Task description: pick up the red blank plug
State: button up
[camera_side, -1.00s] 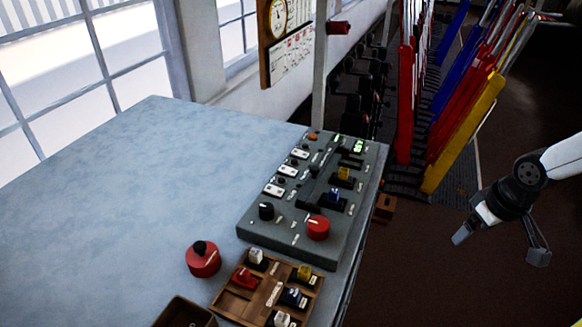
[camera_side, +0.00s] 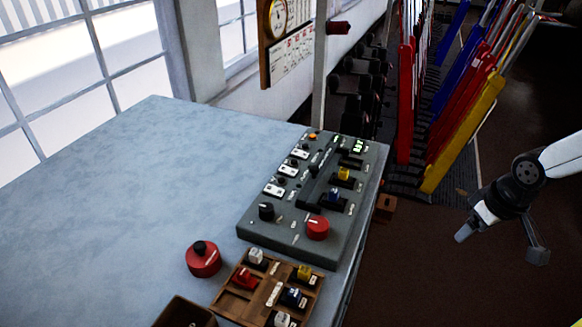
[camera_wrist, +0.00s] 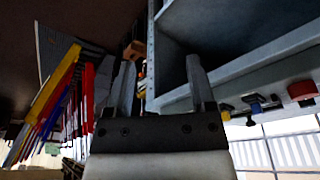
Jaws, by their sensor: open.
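The red blank plug (camera_side: 245,278) lies in the upper left part of a wooden tray (camera_side: 229,309) on the table, in the side view. I cannot pick it out in the wrist view. My gripper (camera_side: 501,246) hangs in the air off the table's right side, well apart from the plug, with its fingers spread. In the wrist view my gripper (camera_wrist: 160,62) shows its two fingers apart and nothing held between them.
A grey control panel (camera_side: 285,228) with knobs stands behind the tray. A red round knob piece (camera_side: 203,259) sits left of the tray, and a dark box (camera_side: 185,313) in front. Tall coloured levers (camera_side: 463,133) rise behind my gripper. The table's left half is clear.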

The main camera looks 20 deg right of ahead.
jog(key=w+a+r+n, duration=0.2)
jog(key=w+a+n, duration=0.5)
jog(key=w+a, duration=0.1)
jog(key=n+g, duration=0.2)
jog(key=n, duration=1.1)
send_near(243, 272)
jog(key=w+d, duration=0.1)
jog(key=d, duration=0.2)
jog(key=w+d+f, duration=0.1)
jog(key=d, duration=0.3)
jog(key=w+d+f, duration=0.1)
jog(key=d, duration=0.3)
jog(key=shift+w+d+f, duration=0.25)
jog(key=s+a+n, duration=0.1)
jog(key=a+n, duration=0.1)
jog(key=a, duration=0.2)
jog(key=s+a+n, duration=0.1)
jog(key=a+n, duration=0.1)
jog(key=a, duration=0.2)
jog(key=s+a+n, duration=0.1)
jog(key=a+n, duration=0.1)
jog(key=a, duration=0.1)
jog(key=shift+s+a+r+n+g, duration=0.1)
jog(key=shift+s+a+n+g, duration=0.1)
jog(key=shift+a+n+g, duration=0.15)
jog(key=shift+f, duration=1.35)
jog(key=shift+f, duration=0.1)
